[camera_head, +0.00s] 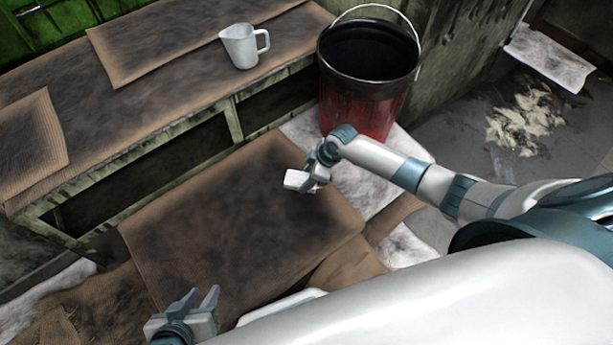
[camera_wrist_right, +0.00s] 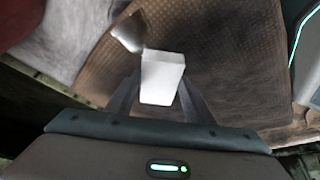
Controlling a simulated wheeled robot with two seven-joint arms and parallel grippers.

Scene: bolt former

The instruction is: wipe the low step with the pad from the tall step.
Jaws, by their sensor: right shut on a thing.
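The white pad (camera_head: 295,180) is a small block held by my right gripper (camera_head: 314,178). In the right wrist view the pad (camera_wrist_right: 162,76) sits between the two fingers, which are shut on it. The pad is over the right part of the low step (camera_head: 220,225), a flat, brown, dark-stained surface. I cannot tell whether the pad touches it. The tall step (camera_head: 150,105) is the long, stained bench behind. My left gripper (camera_head: 202,297) is open and empty near the low step's front left edge.
A white mug (camera_head: 240,46) stands on the tall step beside loose brown mats. A red bucket with a dark rim (camera_head: 365,105) stands behind my right forearm. Pale scraps (camera_head: 525,120) lie on the floor at the right. The middle of the low step is clear of objects.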

